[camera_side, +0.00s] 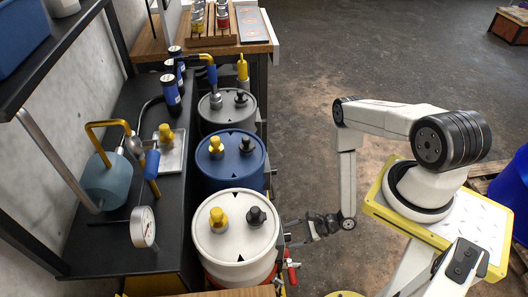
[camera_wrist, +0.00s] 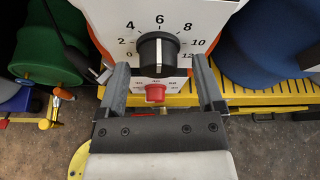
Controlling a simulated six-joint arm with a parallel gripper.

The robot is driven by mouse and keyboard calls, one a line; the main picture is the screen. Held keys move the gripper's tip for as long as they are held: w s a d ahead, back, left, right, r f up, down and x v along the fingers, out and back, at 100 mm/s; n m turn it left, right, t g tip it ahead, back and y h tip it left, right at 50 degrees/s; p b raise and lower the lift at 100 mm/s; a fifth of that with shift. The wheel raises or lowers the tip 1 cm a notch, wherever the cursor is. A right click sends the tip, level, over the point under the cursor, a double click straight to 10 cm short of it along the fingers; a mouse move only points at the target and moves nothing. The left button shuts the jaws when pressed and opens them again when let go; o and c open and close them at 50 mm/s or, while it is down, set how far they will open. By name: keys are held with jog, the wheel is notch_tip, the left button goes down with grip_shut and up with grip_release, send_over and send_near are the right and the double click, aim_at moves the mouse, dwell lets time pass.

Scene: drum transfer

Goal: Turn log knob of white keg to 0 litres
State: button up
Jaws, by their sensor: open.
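The white keg (camera_side: 238,268) stands nearest in the row of drums in the side view. In the wrist view, its white front panel (camera_wrist: 112,18) carries a black round knob (camera_wrist: 157,52) with a white pointer line. The line runs roughly upright, in line with the 6. Numbers from 0 at lower left to 12 at lower right ring the knob. My gripper (camera_wrist: 160,68) is open, with one finger on each side of the black knob. Whether the fingers touch it is unclear. It also shows in the side view (camera_side: 289,231) beside the keg.
A blue drum (camera_side: 231,163) and a grey drum (camera_side: 228,108) stand behind the white keg. A yellow grating (camera_wrist: 250,99) runs below the panel. Open floor (camera_side: 310,120) lies right of the drums.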

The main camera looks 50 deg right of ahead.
jog(key=shift+v, duration=3.4)
jog(key=w+d+r+n+g+h, duration=0.5)
jog(key=w+d+n, duration=0.3)
jog(key=d, duration=0.3)
jog(key=w+d+r+n+h, duration=0.1)
jog(key=w+r+n+h, duration=0.1)
jog(key=r, duration=0.5)
jog(key=w+r+n+h, duration=0.2)
jog(key=w+r+n, duration=0.3)
jog(key=r, duration=0.2)
jog(key=shift+w+d+r+n+g, duration=0.2)
jog(key=shift+w+d+n+g, duration=0.1)
jog(key=shift+w+d+g, duration=0.1)
